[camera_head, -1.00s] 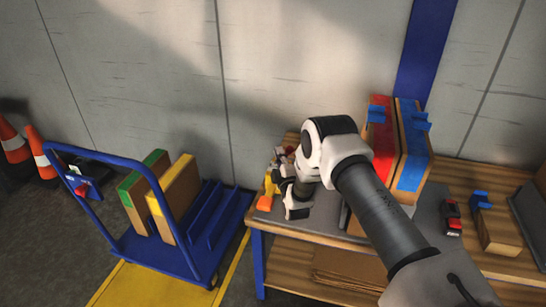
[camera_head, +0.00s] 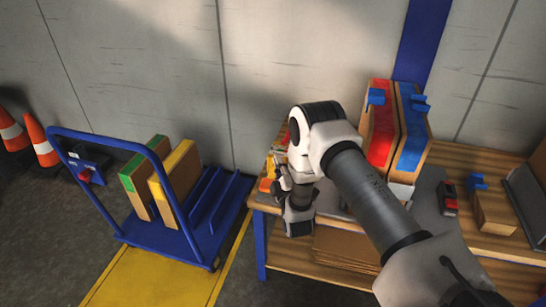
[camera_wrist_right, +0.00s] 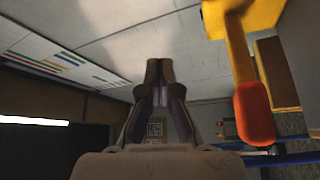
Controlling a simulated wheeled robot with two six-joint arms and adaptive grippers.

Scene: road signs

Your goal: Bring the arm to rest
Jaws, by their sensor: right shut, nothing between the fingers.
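My right arm (camera_head: 375,195) comes in from the lower right in the head view and bends over the left end of the wooden table (camera_head: 290,257). My right gripper (camera_head: 282,172) is at that end, partly hidden by its own wrist. In the right wrist view the two fingers (camera_wrist_right: 158,75) meet at the tips, shut with nothing between them. My left gripper is not in view.
A yellow and orange item (camera_head: 266,184) lies beside the gripper; a similar one (camera_wrist_right: 253,110) is close in the wrist view. Red (camera_head: 382,135) and blue (camera_head: 412,145) topped boxes stand behind the arm. A blue cart (camera_head: 205,225) with boxes stands left.

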